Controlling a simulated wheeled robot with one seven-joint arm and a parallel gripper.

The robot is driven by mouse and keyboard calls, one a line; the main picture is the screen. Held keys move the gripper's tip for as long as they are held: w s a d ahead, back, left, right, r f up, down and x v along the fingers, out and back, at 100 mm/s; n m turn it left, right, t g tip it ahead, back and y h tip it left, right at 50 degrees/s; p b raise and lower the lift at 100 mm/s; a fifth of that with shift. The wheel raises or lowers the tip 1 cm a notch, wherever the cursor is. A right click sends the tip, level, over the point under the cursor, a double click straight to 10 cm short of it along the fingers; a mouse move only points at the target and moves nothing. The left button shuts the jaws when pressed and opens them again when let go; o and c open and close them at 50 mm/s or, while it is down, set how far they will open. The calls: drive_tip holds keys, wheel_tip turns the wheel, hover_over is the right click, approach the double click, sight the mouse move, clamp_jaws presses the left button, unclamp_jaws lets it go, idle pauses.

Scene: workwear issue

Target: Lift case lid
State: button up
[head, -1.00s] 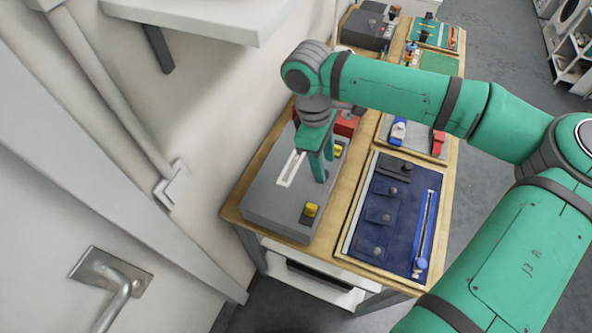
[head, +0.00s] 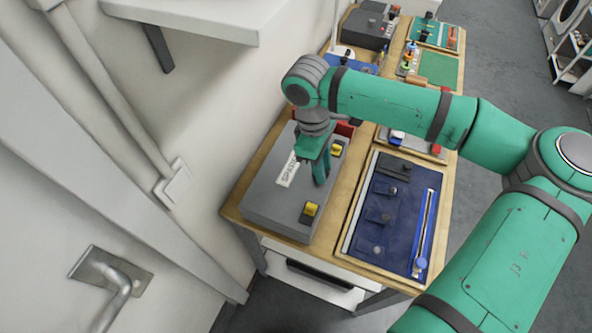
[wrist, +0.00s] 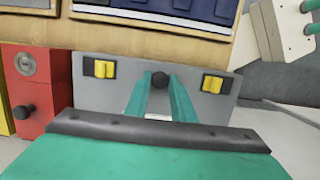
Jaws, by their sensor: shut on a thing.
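The grey case (head: 262,205) lies on the wooden bench top, its lid looking flat and closed. A white lettered label (head: 287,172) is on the lid. One yellow latch (head: 310,209) is at the near end of the case's right side, another (head: 337,149) at the far end. My gripper (head: 320,181) reaches down at that side between the latches. In the wrist view my gripper (wrist: 160,84) is shut on a dark round knob (wrist: 160,79), with yellow latches left (wrist: 104,69) and right (wrist: 213,84) of it. The fingers hide part of the label there.
A blue board (head: 378,235) with dark flaps and a zip lies right of the case. A red box (wrist: 35,85) stands close beyond the case's far end. A wall with conduit is on the left, a shelf (head: 190,15) above.

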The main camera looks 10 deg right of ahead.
sight(310, 174)
drive_tip(key=shift+r, duration=0.15)
drive_tip(key=shift+w+a+r, duration=0.2)
drive_tip(key=shift+a+r, duration=0.1)
drive_tip(key=shift+r, duration=0.35)
drive_tip(key=shift+w+a+r, duration=0.2)
drive_tip(key=shift+a+r, duration=0.05)
drive_tip(key=shift+r, duration=0.4)
drive_tip(key=shift+r, duration=0.1)
drive_tip(key=shift+w+a+r, duration=0.25)
drive_tip(key=shift+a+r, duration=0.15)
drive_tip(key=shift+r, duration=0.2)
drive_tip(key=shift+w+a+r, duration=0.25)
drive_tip(key=shift+a+r, duration=0.1)
drive_tip(key=shift+r, duration=0.25)
drive_tip(key=shift+w+a+r, duration=0.3)
drive_tip(key=shift+a+r, duration=0.15)
drive_tip(key=shift+r, duration=0.1)
drive_tip(key=shift+w+a+r, duration=0.3)
drive_tip(key=shift+a+r, duration=0.15)
drive_tip(key=shift+r, duration=0.1)
